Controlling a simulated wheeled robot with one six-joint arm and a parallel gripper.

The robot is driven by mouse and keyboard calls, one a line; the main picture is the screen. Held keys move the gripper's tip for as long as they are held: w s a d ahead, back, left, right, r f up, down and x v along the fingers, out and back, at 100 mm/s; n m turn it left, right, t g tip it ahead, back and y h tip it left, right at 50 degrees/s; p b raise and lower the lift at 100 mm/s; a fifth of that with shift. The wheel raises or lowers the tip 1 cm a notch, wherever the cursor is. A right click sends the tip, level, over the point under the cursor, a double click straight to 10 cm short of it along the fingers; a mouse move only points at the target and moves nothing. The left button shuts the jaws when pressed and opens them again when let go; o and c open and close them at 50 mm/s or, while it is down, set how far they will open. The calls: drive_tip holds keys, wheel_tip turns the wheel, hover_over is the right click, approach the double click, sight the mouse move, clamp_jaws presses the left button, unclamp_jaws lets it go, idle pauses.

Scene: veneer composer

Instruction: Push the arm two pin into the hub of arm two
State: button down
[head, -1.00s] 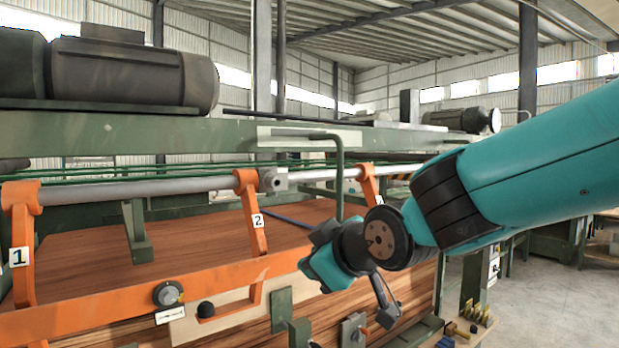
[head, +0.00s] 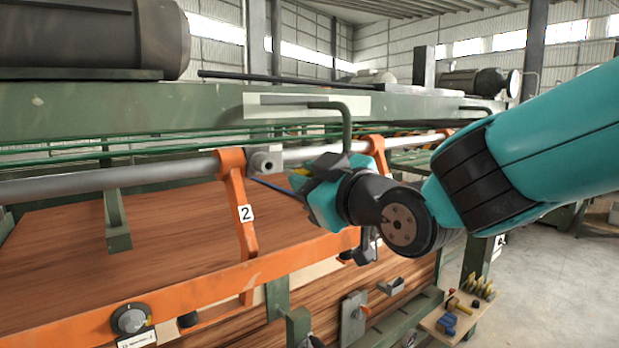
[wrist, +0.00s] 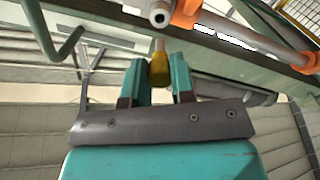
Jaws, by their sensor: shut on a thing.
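Arm two, the orange arm (head: 238,205) labelled 2, hangs from a grey shaft; its orange hub (head: 230,160) is at the top. A grey block with a round socket (head: 265,161) sits on the shaft right beside the hub. In the wrist view this block (wrist: 158,13) and the orange hub (wrist: 187,12) are at the top. My gripper (head: 303,180) is right of arm two, slightly below hub height in the picture, apart from it. It is shut on a yellow-olive tapered piece (wrist: 159,68), largely hidden in the head view. I cannot tell whether this is the pin.
A green bent handle (head: 345,125) rises behind my gripper. A thin blue rod (head: 275,188) shows between arm two and my gripper. A long orange bar (head: 190,298) with a knob (head: 130,320) crosses the front. A wooden shelf (head: 445,325) with tools stands lower right.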

sight(287, 172)
drive_tip(key=shift+f+m+b, duration=0.1)
drive_tip(key=shift+m+b, duration=0.3)
drive_tip(key=shift+m, duration=0.3)
drive_tip(key=shift+x, duration=2.15)
drive_tip(key=shift+x, duration=2.15)
drive_tip(key=c, duration=0.9)
unclamp_jaws()
